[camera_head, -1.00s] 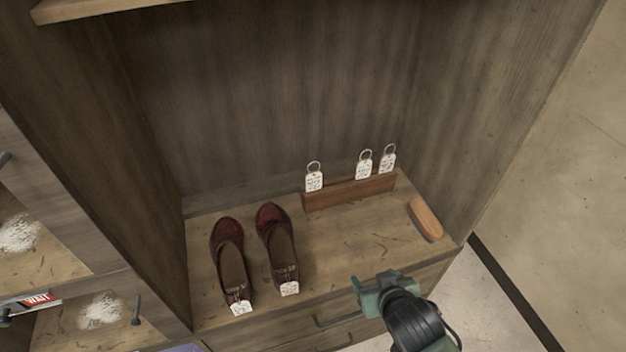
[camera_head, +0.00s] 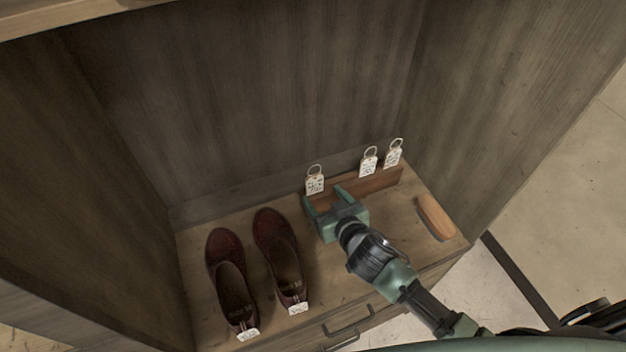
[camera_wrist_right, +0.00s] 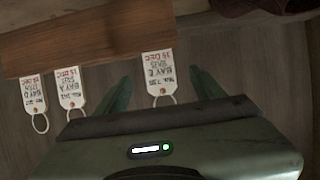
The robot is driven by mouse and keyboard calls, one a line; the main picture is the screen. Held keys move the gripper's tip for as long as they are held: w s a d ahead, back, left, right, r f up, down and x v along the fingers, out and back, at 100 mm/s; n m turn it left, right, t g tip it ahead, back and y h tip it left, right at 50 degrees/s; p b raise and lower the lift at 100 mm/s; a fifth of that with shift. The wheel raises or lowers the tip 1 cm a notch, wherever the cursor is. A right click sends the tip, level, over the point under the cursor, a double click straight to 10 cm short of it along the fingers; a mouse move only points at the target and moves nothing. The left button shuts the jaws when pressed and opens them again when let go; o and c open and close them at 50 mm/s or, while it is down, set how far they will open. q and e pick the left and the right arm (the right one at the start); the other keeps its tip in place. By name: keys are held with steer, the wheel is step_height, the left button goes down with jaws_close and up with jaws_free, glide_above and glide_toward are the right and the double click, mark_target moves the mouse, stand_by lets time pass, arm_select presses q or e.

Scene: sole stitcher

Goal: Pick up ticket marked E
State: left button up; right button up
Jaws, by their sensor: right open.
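Three white tickets with metal rings stand in a wooden rack (camera_head: 378,184) at the back of the shelf. The left ticket (camera_head: 315,185) stands apart from the middle ticket (camera_head: 368,167) and the right ticket (camera_head: 393,158). In the right wrist view the writing is upside down; the separate ticket (camera_wrist_right: 159,70) seems to read BAY E. My right gripper (camera_head: 322,197) is open in front of this ticket. In the wrist view its two green fingers lie on either side of the ticket, with gaps. My left gripper is not in view.
A pair of dark red shoes (camera_head: 232,285) with tags stands on the shelf left of my right gripper. A wooden brush (camera_head: 435,217) lies at the right. Cabinet walls close the bay at the sides and back.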

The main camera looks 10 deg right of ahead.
mark_target(315, 186)
steer(key=p+x, duration=0.1)
steer(key=x, duration=0.2)
steer(key=shift+w+r, duration=0.1)
steer(key=shift+w, duration=0.2)
steer(key=shift+x, duration=0.9)
steer(key=shift+s, duration=0.1)
steer(key=c, duration=1.4)
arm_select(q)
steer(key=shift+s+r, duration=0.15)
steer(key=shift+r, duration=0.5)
